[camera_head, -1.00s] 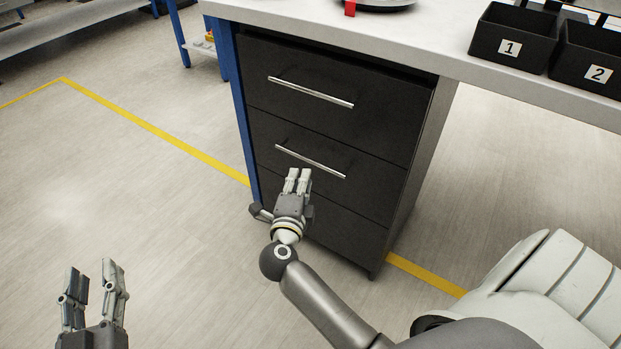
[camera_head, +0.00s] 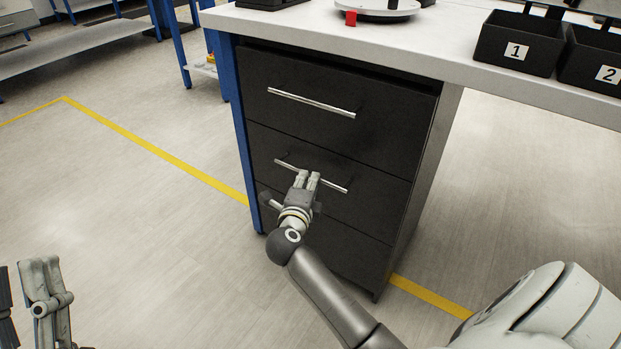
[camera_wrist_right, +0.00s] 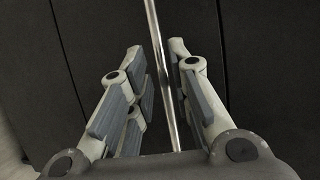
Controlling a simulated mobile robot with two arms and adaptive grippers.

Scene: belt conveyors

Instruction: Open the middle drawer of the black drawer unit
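The black drawer unit (camera_head: 400,212) stands under the worktop, with its drawers closed. The middle drawer (camera_head: 355,200) has a long silver bar handle (camera_head: 333,184). My right gripper (camera_head: 307,175) is at that handle, near its middle. In the right wrist view the handle (camera_wrist_right: 160,65) runs between the two spread fingers of the right gripper (camera_wrist_right: 160,80), which show a gap around it. I cannot tell if either finger touches it. My left gripper (camera_head: 22,275) is partly cut off at the lower left edge, away from the unit, with its fingers apart and nothing between them.
The top drawer's handle (camera_head: 311,102) is above. The worktop (camera_head: 450,50) overhangs the unit and carries black bins (camera_head: 515,45) and a round base (camera_head: 385,10). A blue leg (camera_head: 240,140) borders the unit on the left. The floor in front is clear.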

